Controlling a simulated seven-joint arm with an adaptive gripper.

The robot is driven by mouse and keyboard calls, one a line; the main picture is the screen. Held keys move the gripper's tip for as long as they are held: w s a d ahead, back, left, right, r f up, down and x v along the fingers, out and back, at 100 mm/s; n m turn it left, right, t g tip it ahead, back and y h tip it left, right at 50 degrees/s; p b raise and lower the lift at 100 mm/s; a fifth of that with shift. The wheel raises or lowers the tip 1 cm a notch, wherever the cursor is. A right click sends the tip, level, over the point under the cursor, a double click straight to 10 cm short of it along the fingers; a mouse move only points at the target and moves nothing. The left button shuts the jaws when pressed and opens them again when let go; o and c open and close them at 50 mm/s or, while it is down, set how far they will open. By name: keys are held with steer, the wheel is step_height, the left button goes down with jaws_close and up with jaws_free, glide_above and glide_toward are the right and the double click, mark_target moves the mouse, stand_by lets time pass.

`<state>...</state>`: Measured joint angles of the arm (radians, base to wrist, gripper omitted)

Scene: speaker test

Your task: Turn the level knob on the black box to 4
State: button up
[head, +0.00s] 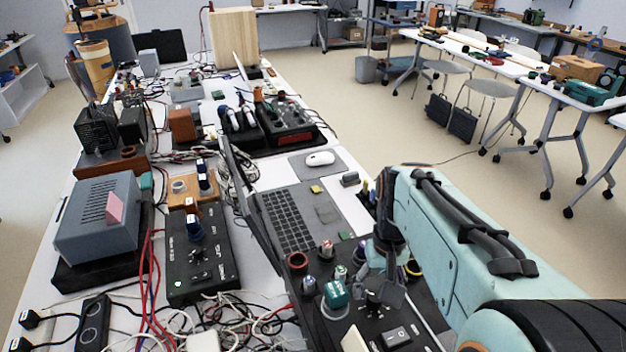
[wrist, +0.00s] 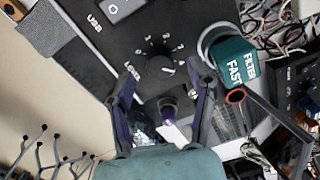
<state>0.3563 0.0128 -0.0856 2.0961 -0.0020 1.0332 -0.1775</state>
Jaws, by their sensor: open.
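The black box (head: 418,312) lies at the bottom centre of the head view, with printed white markings. My gripper (wrist: 160,77) is open, with one finger on either side of the knob in that picture. I cannot tell whether the fingers touch it. In the head view my gripper (head: 382,286) hangs over the box and partly hides the knob.
Tangled cables (head: 215,315) and another black control box (head: 203,265) lie to the left.

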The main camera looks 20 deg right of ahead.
mark_target(373, 296)
step_height(373, 296, up, 10)
stand_by(0.3)
steer(key=s+a+n, duration=0.3)
steer(key=s+a, duration=0.2)
steer(key=a, duration=0.4)
steer(key=s+a+f+n, duration=0.1)
steer(key=s+a+f, duration=0.3)
steer(key=s+f, duration=0.4)
step_height(373, 296, down, 2)
steer(key=shift+a+f+y, duration=0.1)
steer(key=shift+a+y, duration=0.2)
steer(key=shift+y, duration=0.1)
steer(key=shift+s, duration=0.1)
